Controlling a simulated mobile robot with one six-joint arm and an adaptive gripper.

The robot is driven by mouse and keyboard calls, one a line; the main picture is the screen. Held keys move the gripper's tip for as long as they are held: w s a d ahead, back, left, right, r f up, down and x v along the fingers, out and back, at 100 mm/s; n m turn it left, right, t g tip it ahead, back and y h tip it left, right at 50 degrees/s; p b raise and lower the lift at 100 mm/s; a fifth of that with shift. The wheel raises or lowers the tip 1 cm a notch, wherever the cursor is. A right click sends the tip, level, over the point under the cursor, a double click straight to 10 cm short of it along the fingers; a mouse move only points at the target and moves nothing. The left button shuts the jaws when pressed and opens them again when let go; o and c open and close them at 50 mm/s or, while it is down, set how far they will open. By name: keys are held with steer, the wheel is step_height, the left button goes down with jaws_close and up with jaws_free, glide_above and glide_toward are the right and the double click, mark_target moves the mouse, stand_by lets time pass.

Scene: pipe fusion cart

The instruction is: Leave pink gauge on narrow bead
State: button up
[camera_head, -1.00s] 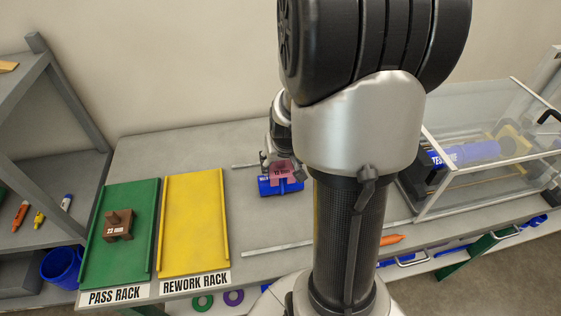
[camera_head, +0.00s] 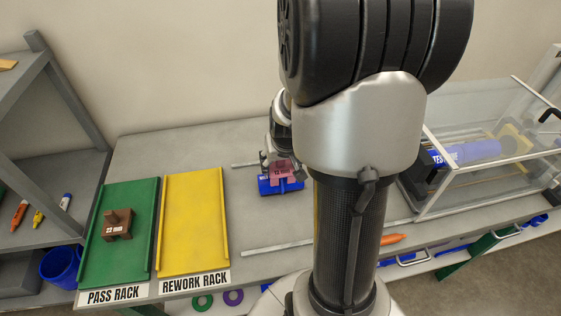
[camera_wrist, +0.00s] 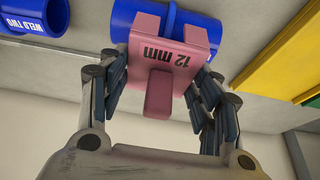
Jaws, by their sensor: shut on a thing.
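The pink gauge (camera_head: 284,173), marked 12 mm, is at a short blue pipe (camera_head: 281,188) on the grey bench. Whether the gauge is fully seated on the bead is hidden. My gripper (camera_wrist: 158,88) is shut on the gauge's pink handle, with a finger on each side. In the head view my gripper (camera_head: 272,163) is just above the pipe, partly hidden by my arm.
A green pass rack (camera_head: 94,262) holds a brown 22 mm gauge (camera_head: 117,228). The yellow rework rack (camera_head: 194,220) is empty. A clear case (camera_head: 490,150) with a blue pipe stands at right. Another blue pipe, marked WELD TWO (camera_wrist: 30,17), shows in the wrist view.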

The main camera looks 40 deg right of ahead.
steer(key=shift+f+b, duration=1.15)
steer(key=shift+f, duration=0.1)
stand_by(0.3)
steer(key=o, duration=1.2)
steer(key=shift+r, duration=0.15)
steer(key=v, duration=1.2)
steer(key=shift+a, duration=0.15)
steer(key=w+a+r+n+p, duration=0.2)
steer(key=a, duration=0.3)
steer(key=s+a+r+n, duration=0.1)
steer(key=s+a, duration=0.3)
steer(key=a, duration=0.1)
steer(key=s+a+r+n+y+b, duration=0.1)
steer(key=s+a+n, duration=0.1)
steer(key=s+a, duration=0.2)
steer(key=s+a+r+n+y+b, duration=0.1)
steer(key=s+a, duration=0.3)
steer(key=a, duration=0.3)
steer(key=shift+s+r+t, duration=0.15)
steer(key=shift+s+t, duration=0.2)
steer(key=shift+t, duration=0.05)
